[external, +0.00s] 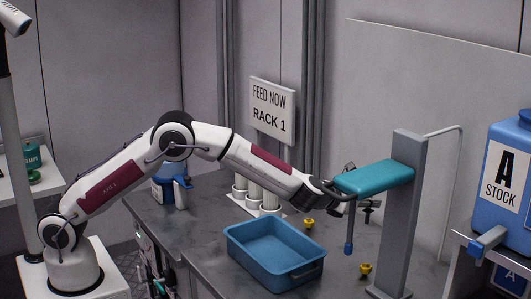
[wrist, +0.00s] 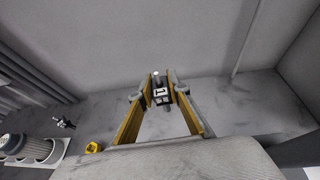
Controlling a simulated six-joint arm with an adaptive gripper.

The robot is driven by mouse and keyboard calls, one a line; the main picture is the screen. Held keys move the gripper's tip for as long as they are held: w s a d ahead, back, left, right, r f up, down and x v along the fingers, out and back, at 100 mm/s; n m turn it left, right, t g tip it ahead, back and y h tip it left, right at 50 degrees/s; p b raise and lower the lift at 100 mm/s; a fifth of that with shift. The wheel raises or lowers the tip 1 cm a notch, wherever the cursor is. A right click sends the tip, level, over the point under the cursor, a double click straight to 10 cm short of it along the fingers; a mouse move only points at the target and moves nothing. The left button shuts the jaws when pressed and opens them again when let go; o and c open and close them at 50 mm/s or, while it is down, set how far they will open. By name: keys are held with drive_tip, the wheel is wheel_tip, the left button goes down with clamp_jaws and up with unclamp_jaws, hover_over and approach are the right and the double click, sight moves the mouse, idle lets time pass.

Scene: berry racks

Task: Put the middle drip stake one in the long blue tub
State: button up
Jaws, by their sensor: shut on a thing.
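My gripper (external: 340,198) is at the left end of the teal arm of a grey stand in the external view, partly hidden by it. In the wrist view its yellow fingers (wrist: 160,92) close on a small dark piece with a white label (wrist: 160,91), which I take to be the drip stake. In the external view a thin stem with a blue end (external: 349,247) hangs upright below the gripper, apart from the tub. The long blue tub (external: 262,259) stands on the bench, left of and below the gripper, and looks empty.
The grey post (external: 402,225) with its teal arm (external: 375,179) stands close right of the gripper. White cups (external: 255,190) stand behind the tub. Yellow pieces (external: 309,223) (external: 366,268) lie on the bench. A blue container (external: 505,175) is at far right.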

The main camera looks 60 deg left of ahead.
sight(367, 221)
drive_tip(key=shift+f, duration=2.5)
drive_tip(key=shift+f, duration=2.3)
drive_tip(key=shift+f, duration=0.2)
drive_tip(key=o, duration=0.9)
drive_tip(key=shift+c, duration=0.2)
drive_tip(key=shift+s, duration=0.1)
drive_tip(key=v, duration=0.7)
drive_tip(key=shift+s+d+r, duration=0.2)
drive_tip(key=shift+s+d, duration=0.05)
